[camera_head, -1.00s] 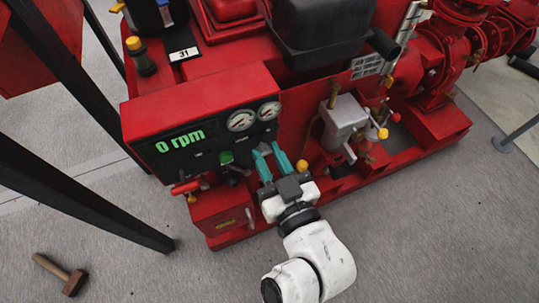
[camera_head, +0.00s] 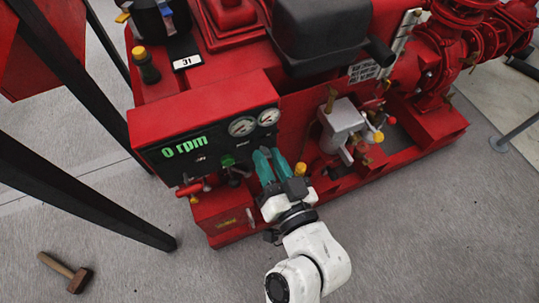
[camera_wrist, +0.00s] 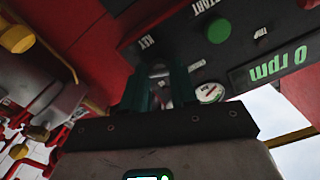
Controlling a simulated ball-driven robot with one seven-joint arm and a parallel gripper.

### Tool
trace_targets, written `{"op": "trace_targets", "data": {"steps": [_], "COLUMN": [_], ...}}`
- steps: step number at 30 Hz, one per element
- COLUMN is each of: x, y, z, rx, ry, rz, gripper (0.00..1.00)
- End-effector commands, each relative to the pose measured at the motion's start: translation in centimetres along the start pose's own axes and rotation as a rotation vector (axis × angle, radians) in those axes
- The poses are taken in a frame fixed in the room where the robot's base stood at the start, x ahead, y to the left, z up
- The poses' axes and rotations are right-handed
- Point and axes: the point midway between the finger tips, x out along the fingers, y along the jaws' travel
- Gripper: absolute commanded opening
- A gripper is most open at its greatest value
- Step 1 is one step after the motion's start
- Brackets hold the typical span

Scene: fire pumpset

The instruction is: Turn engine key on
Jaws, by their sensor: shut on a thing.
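The red control box has a dark front panel (camera_head: 210,143) with a green "0 rpm" readout (camera_head: 184,145). The readout also shows in the wrist view (camera_wrist: 278,65), with the words KEY and START. My gripper (camera_head: 268,152) is at the right part of this panel, below the gauges. In the wrist view its teal fingers (camera_wrist: 160,82) reach to the panel just below the KEY label (camera_wrist: 147,42). They are shut on a small, blurred metallic piece between them, which appears to be the engine key (camera_wrist: 160,72). The key's angle cannot be made out. In the head view the fingers hide it.
A green button (camera_head: 227,160) is left of my gripper. Two gauges (camera_head: 255,121) sit above it. Black posts (camera_head: 80,195) stand at left. A hammer (camera_head: 66,273) lies on the floor.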

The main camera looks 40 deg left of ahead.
Motion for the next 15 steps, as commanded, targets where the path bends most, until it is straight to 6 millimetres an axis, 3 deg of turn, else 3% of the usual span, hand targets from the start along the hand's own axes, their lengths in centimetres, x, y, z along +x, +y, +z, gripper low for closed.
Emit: {"op": "trace_targets", "data": {"steps": [15], "x": [-0.05], "y": [0.11], "z": [-0.07], "rx": [0.342], "ry": [0.000], "rz": [0.002], "gripper": [0.00]}}
